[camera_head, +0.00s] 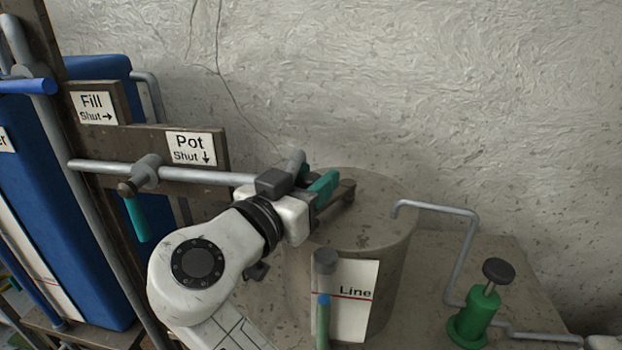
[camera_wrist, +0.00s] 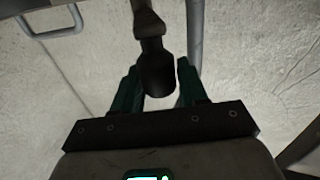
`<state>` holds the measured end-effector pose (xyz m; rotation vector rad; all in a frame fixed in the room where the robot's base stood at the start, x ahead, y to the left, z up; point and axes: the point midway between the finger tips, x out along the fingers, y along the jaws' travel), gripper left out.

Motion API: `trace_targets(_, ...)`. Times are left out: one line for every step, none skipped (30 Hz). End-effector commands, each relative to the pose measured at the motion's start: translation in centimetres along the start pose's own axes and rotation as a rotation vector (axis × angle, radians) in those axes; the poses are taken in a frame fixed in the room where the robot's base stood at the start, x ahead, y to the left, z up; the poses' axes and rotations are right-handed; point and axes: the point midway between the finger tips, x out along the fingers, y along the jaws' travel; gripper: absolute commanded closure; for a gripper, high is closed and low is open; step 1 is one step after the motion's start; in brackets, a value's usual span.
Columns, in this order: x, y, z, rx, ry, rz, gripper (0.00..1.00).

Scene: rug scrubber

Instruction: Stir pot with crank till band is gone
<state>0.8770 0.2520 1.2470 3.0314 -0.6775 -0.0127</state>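The grey stone-like pot (camera_head: 400,245) stands right of centre in the head view, with a "Line" label (camera_head: 350,300) and a red line on its front. A brown crank (camera_head: 343,200) lies on its top, partly hidden by my gripper (camera_head: 312,186), which is at the pot's upper left edge. In the wrist view, a dark knob (camera_wrist: 158,75) on a stem stands between the teal fingers of my gripper (camera_wrist: 160,82). It seems to be the crank's handle. Whether both fingers press on it is not clear. No band can be made out.
A grey pipe (camera_head: 205,176) with a teal-handled valve (camera_head: 137,218) passes behind my gripper below the "Pot" sign (camera_head: 190,147). A blue tank (camera_head: 95,250) stands left. A bent rod (camera_head: 470,250) and green pump (camera_head: 475,315) stand right. The rough wall (camera_head: 430,80) is behind.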

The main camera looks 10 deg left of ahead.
Motion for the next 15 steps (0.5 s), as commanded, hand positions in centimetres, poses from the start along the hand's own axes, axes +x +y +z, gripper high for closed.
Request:
trace_targets(-0.01, 0.0, -0.01, 0.0, 0.0, 0.0, 0.63)
trace_targets(-0.01, 0.0, -0.02, 0.0, 0.0, 0.0, 0.66)
trace_targets(-0.01, 0.0, -0.01, 0.0, 0.0, 0.0, 0.7)
trace_targets(-0.01, 0.0, -0.02, 0.0, 0.0, 0.0, 0.72)
trace_targets(-0.02, 0.0, -0.02, 0.0, 0.0, 0.0, 0.75)
trace_targets(-0.02, 0.0, -0.02, 0.0, 0.0, 0.0, 0.79)
trace_targets(-0.02, 0.0, -0.02, 0.0, 0.0, 0.0, 0.82)
trace_targets(-0.02, 0.0, -0.02, 0.0, 0.0, 0.0, 0.85)
trace_targets(-0.02, 0.0, -0.02, 0.0, 0.0, 0.0, 0.89)
trace_targets(-0.02, 0.0, -0.02, 0.0, 0.0, 0.0, 0.92)
trace_targets(-0.02, 0.0, -0.02, 0.0, 0.0, 0.0, 0.94)
trace_targets(-0.03, 0.0, -0.02, 0.0, 0.0, 0.0, 0.98)
trace_targets(-0.03, 0.0, -0.02, 0.0, 0.0, 0.0, 1.0)
trace_targets(-0.03, 0.0, -0.02, 0.0, 0.0, 0.0, 1.0)
trace_targets(-0.03, 0.0, -0.02, 0.0, 0.0, 0.0, 1.0)
